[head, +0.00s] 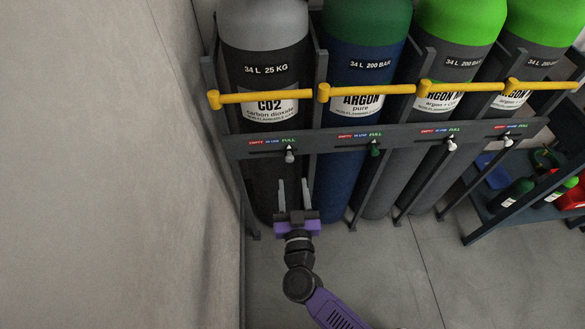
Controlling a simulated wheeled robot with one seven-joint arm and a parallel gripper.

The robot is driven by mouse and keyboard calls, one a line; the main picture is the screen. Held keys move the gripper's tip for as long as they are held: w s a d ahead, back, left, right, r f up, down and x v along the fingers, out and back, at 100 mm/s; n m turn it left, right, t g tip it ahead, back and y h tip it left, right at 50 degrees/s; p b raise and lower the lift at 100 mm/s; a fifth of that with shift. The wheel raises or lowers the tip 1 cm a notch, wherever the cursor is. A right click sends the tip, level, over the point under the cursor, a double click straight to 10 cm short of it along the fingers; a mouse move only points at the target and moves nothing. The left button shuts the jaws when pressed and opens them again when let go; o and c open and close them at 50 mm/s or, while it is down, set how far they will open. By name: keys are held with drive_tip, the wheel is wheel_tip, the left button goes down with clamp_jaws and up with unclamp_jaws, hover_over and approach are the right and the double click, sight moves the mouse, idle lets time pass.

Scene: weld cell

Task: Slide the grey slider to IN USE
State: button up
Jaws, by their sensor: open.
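The grey slider (290,156) hangs on the dark rail in front of the CO2 cylinder (264,60). It sits below the green FULL word of its label strip (271,141), to the right of the blue IN USE word and the red EMPTY word. My gripper (293,183) is open and empty, its two fingers pointing up the picture. Its fingertips are a little below the grey slider in the picture, one to each side of it, and look apart from it. How far they are from the rail in depth I cannot tell.
A green slider (375,150) and two pale sliders (451,145) (507,141) hang along the same rail (330,138). Yellow bars (366,90) cross the cylinders above. A bare wall (100,160) stands left; a dark cart (495,215) stands right. The floor in front is clear.

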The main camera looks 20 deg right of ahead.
sight(290, 160)
drive_tip(key=shift+b+x, duration=0.85)
drive_tip(key=shift+x, duration=3)
clamp_jaws()
